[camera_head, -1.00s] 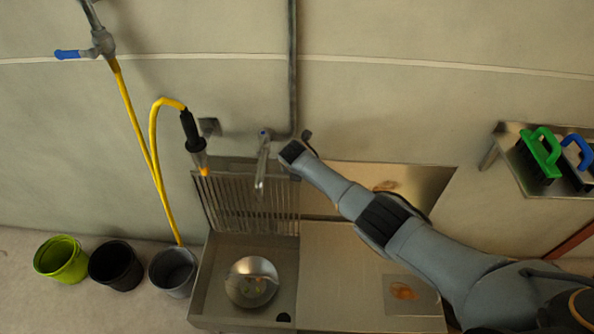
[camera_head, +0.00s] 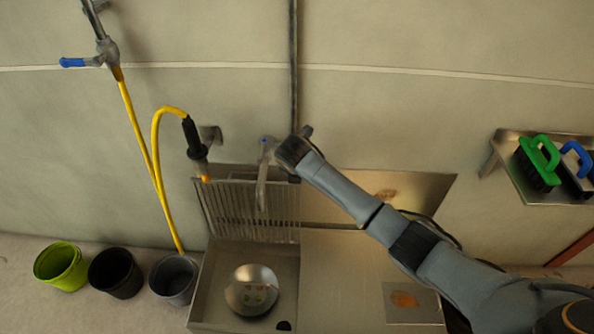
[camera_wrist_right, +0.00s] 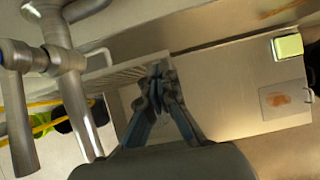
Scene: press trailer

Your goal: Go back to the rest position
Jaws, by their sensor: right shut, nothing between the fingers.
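My right arm comes in from the right in the head view and ends at the tap (camera_head: 262,188) above the sink (camera_head: 215,285). My right gripper's fingers are hidden there behind the wrist. In the wrist view my right gripper (camera_wrist_right: 158,78) is shut and empty, its fingertips together over the sink and counter area. The metal tap (camera_wrist_right: 72,100) stands to its left, apart from the fingers. My left gripper is not in view.
A round metal bowl (camera_head: 251,304) sits in the sink. A yellow hose (camera_head: 152,180) and several buckets are at the left. A shelf (camera_head: 530,192) with brushes is at the right. A yellow-green sponge (camera_wrist_right: 288,46) and a stained plate (camera_wrist_right: 280,99) lie on the counter.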

